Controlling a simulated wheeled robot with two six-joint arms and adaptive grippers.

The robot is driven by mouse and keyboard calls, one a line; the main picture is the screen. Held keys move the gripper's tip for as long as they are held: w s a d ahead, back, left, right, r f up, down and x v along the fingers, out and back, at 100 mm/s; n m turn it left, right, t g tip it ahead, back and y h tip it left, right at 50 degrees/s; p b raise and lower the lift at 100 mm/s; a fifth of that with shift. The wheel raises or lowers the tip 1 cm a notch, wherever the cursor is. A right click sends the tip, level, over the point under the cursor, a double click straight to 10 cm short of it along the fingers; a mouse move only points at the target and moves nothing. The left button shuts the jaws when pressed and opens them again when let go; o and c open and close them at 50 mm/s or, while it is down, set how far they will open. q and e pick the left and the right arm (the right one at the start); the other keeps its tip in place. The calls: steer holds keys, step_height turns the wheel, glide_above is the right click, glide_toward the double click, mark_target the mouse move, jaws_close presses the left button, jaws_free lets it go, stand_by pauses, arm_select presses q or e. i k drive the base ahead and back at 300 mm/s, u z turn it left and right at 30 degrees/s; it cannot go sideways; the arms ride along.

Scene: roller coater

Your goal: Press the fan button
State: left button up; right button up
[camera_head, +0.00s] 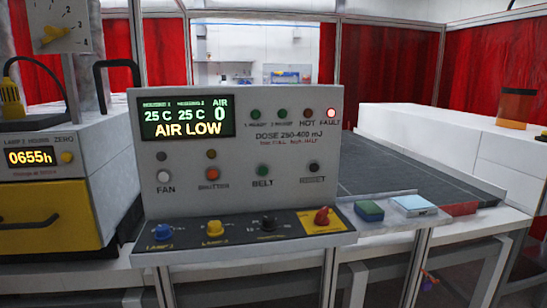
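The fan button (163,177) is a round white button at the left of the grey control panel (330,200), above the label FAN. A small dark indicator (161,156) sits above it and looks unlit. Nothing covers the button. The panel's display (187,117) reads 25 C, 25 C, AIR 0 and AIR LOW. The fault light (331,113) glows red. Neither of my grippers shows in the head view.
Several knobs line the lower ledge, with a red one (322,216) on yellow. A dark conveyor belt (400,172) lies behind. A yellow-fronted lamp unit (40,222) stands left.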

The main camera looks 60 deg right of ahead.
mark_target(163, 177)
steer(key=z, duration=1.9)
